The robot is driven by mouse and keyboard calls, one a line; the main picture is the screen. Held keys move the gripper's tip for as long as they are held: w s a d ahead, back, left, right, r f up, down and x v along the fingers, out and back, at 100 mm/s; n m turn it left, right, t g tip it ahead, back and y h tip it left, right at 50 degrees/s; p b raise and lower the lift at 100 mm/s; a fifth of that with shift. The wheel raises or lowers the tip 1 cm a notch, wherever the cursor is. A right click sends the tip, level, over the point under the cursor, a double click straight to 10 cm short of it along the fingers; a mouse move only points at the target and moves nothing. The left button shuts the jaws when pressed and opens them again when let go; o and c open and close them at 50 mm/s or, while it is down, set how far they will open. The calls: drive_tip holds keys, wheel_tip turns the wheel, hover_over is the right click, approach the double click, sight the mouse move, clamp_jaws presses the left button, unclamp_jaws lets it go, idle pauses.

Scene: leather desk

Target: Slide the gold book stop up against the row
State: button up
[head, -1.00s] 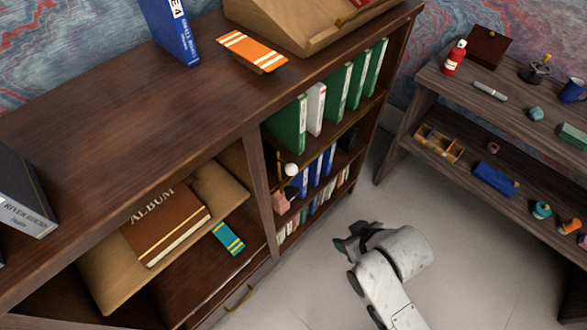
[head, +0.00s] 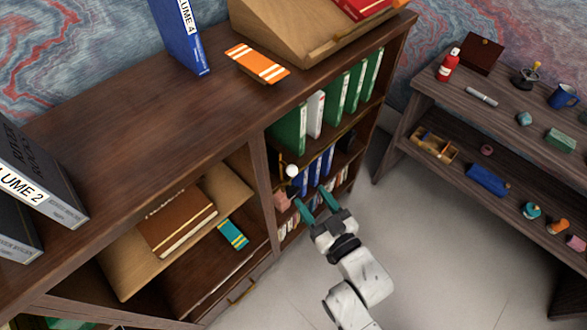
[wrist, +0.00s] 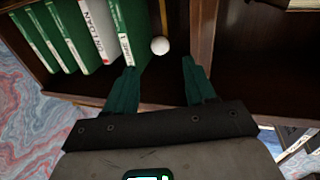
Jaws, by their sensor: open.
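The row of green and white books (head: 331,105) stands on the bookcase's upper inner shelf; it also shows in the wrist view (wrist: 70,38). Beside the end green book is a white ball-shaped knob (head: 292,170), with a thin gold strip (wrist: 163,14) next to it in the wrist view. This looks like the gold book stop, but most of its body is hidden or dark. Whether it touches the row is unclear. My gripper (head: 312,201) is open, its teal fingers pointing at the shelf. In the wrist view the knob (wrist: 160,46) lies between and beyond the fingertips (wrist: 159,68), apparently untouched.
An upright divider (head: 263,190) bounds the shelf bay on the left. Blue books (head: 315,172) and a pink block (head: 281,200) sit on the shelf below. A side table (head: 455,115) with small objects stands at the right; the floor between is clear.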

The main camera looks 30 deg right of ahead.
sight(293, 171)
drive_tip(key=w, duration=0.3)
drive_tip(key=w+p, duration=0.1)
drive_tip(key=w, duration=0.6)
drive_tip(key=shift+a, duration=0.25)
clamp_jaws()
